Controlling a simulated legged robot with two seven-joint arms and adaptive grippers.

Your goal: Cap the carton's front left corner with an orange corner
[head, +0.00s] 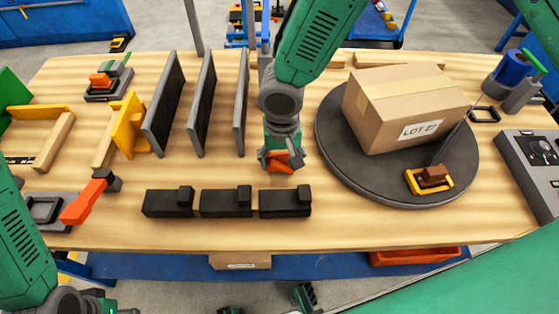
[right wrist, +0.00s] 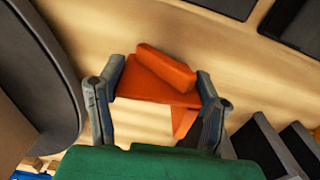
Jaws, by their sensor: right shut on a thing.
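The brown carton (head: 385,112), with a "LOT" label, sits closed on a dark round turntable (head: 335,150) at the right of the head view. Its near lower left corner shows no orange piece. My right gripper (head: 281,163) is left of the turntable, over the table, shut on an orange corner (head: 290,158). In the right wrist view, the orange corner (right wrist: 158,80) lies between the two fingers of the right gripper (right wrist: 158,92), its angled faces showing. My left arm comes in at the lower left; its fingertips are not seen.
Several black blocks (head: 226,205) stand in a row near the front edge. Upright dark panels (head: 204,105) stand left of my right gripper. A yellow-framed tool (head: 429,181) lies on the turntable's front. A grey control box (head: 535,165) is at the right edge.

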